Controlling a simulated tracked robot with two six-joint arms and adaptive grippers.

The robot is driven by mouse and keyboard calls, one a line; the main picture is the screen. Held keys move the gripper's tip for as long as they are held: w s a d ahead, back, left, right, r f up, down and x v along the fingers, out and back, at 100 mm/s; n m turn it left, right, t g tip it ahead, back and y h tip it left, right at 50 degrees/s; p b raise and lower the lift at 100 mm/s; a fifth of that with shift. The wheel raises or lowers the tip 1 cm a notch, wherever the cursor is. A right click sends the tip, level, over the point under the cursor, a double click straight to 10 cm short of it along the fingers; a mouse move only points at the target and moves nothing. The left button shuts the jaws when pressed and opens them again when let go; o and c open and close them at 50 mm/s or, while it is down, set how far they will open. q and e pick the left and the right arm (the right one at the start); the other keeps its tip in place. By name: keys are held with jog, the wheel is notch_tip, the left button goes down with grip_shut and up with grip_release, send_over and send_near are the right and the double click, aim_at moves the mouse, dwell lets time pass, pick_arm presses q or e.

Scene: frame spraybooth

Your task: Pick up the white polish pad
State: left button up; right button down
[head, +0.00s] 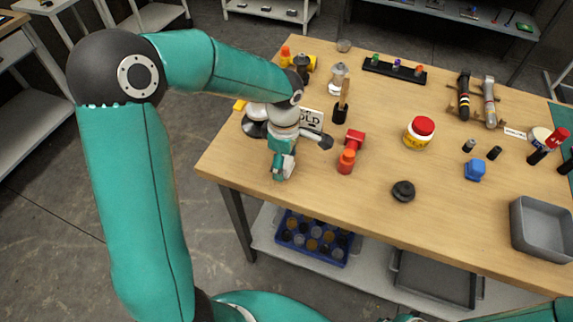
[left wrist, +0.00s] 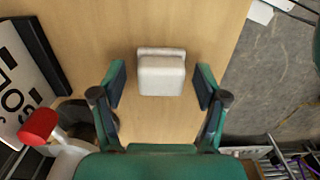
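The white polish pad (left wrist: 161,74) is a small pale block with a raised ridge along its far edge. It lies on the wooden table (left wrist: 100,20) in the left wrist view. My left gripper (left wrist: 160,86) is open, with one finger on each side of the pad and visible gaps between them. In the head view my left gripper (head: 283,168) points down over the near left edge of the table, and the pad is largely hidden behind it. My right gripper is not in view.
A sign (head: 311,118) and a dark-bristled brush (head: 341,105) stand just behind my left gripper. A red-orange object (head: 347,160) stands to its right. A black knob-like piece (head: 403,191) and a grey tray (head: 540,228) lie farther right.

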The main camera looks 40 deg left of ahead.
pick_arm(q)
jog(key=c, duration=1.1)
jog(key=shift+o, duration=0.2)
jog(key=shift+r, duration=0.1)
notch_tip(320, 180, up, 20)
jog(key=o, duration=0.5)
jog(key=c, duration=0.4)
jog(key=shift+f, duration=0.2)
